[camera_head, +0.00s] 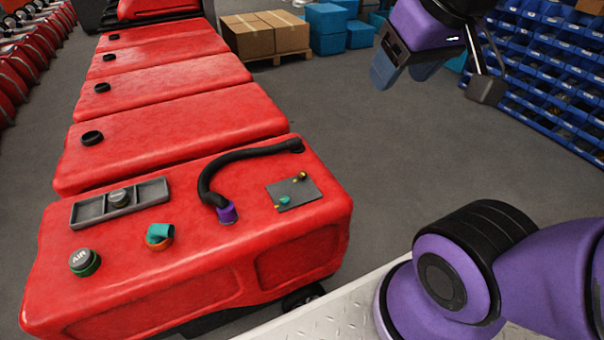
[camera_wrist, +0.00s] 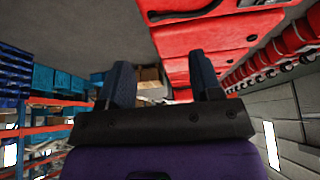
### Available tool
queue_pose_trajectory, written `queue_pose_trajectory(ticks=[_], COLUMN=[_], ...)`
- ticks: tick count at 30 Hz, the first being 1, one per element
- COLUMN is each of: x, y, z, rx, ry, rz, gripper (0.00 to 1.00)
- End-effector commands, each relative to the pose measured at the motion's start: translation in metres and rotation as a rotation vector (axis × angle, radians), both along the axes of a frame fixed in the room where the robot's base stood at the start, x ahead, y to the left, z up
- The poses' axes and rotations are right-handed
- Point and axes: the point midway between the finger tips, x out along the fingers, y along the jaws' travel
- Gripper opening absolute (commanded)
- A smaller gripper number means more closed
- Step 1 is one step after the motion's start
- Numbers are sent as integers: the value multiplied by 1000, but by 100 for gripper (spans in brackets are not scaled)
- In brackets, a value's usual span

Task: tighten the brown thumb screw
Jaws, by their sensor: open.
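A grey plate (camera_head: 294,194) lies on the right end of the nearest red tank's top. My gripper (camera_head: 402,75) is raised at the upper right, over the floor and well away from the plate. Its two blue fingers also show apart and empty in the wrist view (camera_wrist: 164,78). The plate is not discernible there.
The nearest red tank (camera_head: 150,290) also carries a black hose (camera_head: 207,180) with a purple end, a grey tray (camera_head: 92,210), a teal and orange fitting (camera_head: 160,235) and an AIR cap (camera_head: 84,262). Blue bin racks (camera_head: 550,70) stand right. Open floor lies between.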

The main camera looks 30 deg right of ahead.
Motion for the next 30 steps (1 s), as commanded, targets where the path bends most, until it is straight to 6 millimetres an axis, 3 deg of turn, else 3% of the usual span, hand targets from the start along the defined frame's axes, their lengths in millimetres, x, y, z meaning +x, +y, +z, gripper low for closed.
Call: queue_pose_trajectory(ticks=[7, 17, 23, 30], x=[25, 111, 164, 224], y=[-2, -7, -11, -16], z=[0, -16, -40, -84], rx=[-42, -171, -234, -290], ry=[30, 119, 176, 240], rz=[54, 265, 406, 582], gripper=[58, 58, 58, 58])
